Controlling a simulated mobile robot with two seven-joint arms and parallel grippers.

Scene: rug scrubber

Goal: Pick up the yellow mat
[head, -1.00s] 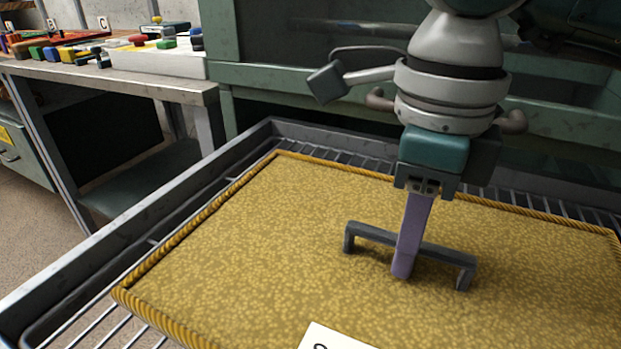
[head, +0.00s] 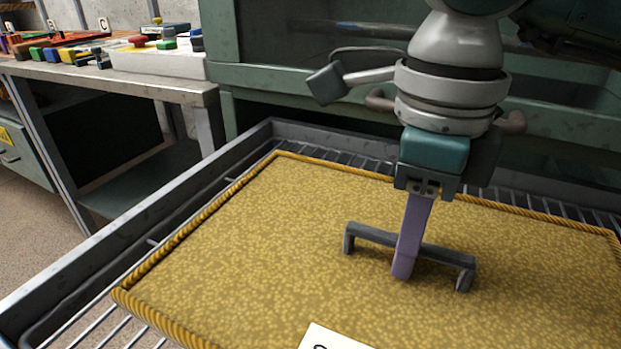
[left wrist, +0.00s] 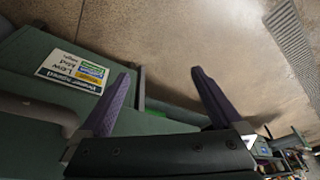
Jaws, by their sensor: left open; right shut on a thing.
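The yellow mat (head: 250,230) lies flat on a dark metal rack in the head view, with a twisted rope-like border. A dark grey handle (head: 450,254) stands on top of the mat. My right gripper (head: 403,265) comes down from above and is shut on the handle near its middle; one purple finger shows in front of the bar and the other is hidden. The mat's near and right parts run out of the picture. My left gripper (left wrist: 165,100) shows in the left wrist view with its two purple fingers apart and nothing between them.
The rack's raised metal frame (head: 140,225) surrounds the mat. A green cabinet (head: 300,88) stands behind it. A workbench (head: 120,84) with coloured blocks is at the back left. A sign (left wrist: 75,73) is on a green surface in the left wrist view.

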